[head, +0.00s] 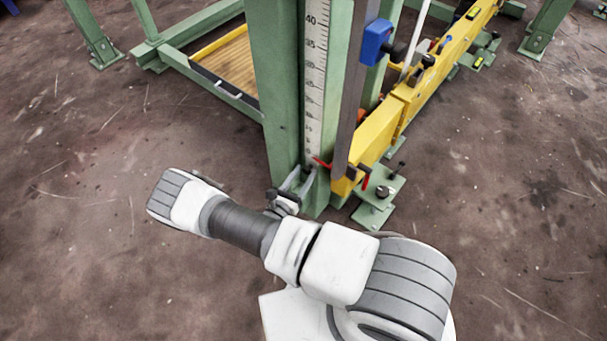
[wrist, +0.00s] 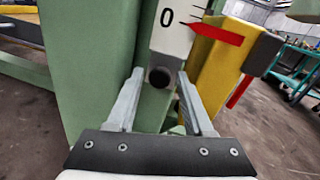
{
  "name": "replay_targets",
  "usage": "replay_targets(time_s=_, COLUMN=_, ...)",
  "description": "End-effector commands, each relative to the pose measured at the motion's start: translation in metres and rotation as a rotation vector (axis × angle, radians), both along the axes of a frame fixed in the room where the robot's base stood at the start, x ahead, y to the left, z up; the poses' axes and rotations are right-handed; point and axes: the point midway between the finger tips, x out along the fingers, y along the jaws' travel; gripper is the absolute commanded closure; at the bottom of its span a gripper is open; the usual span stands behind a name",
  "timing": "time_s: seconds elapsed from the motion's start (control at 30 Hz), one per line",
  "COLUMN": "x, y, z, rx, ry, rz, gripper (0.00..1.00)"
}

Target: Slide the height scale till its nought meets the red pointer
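The white height scale (head: 315,75) runs down a green post in the head view. Its lower end, with the printed nought (wrist: 167,16), shows in the wrist view. The red pointer (wrist: 218,33) comes in from the right, its tip beside the nought and slightly below the digit's middle; exact alignment with the zero line is unclear. The pointer also shows in the head view (head: 322,163). A dark round knob (wrist: 159,77) sits at the scale's lower end. My gripper (wrist: 160,74) is open, one finger either side of the knob, with visible gaps.
The green post (wrist: 95,60) stands close on the left of my gripper. A yellow beam (head: 405,100) and a blue block (head: 376,40) are on the right. A green foot plate (head: 378,190) with bolts stands near the post's base. The floor in front is clear.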

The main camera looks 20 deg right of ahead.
Motion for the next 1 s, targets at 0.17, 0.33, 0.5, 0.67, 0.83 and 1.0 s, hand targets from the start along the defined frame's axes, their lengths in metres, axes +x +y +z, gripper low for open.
replay_targets(time_s=0.17, x=0.000, y=0.000, z=0.000, rx=0.000, ry=0.000, rz=0.000, gripper=0.37)
replay_targets(time_s=0.33, x=0.000, y=0.000, z=0.000, rx=0.000, ry=0.000, rz=0.000, gripper=0.37)
replay_targets(time_s=0.5, x=-0.010, y=0.010, z=0.001, rx=0.000, ry=0.000, rz=0.002, gripper=0.37)
replay_targets(time_s=0.67, x=-0.034, y=0.034, z=0.002, rx=0.001, ry=0.001, rz=0.005, gripper=0.37)
replay_targets(time_s=0.83, x=-0.066, y=0.063, z=0.002, rx=0.000, ry=0.002, rz=0.003, gripper=0.37)
replay_targets(time_s=1.0, x=-0.094, y=0.091, z=0.001, rx=0.001, ry=0.000, rz=0.003, gripper=0.37)
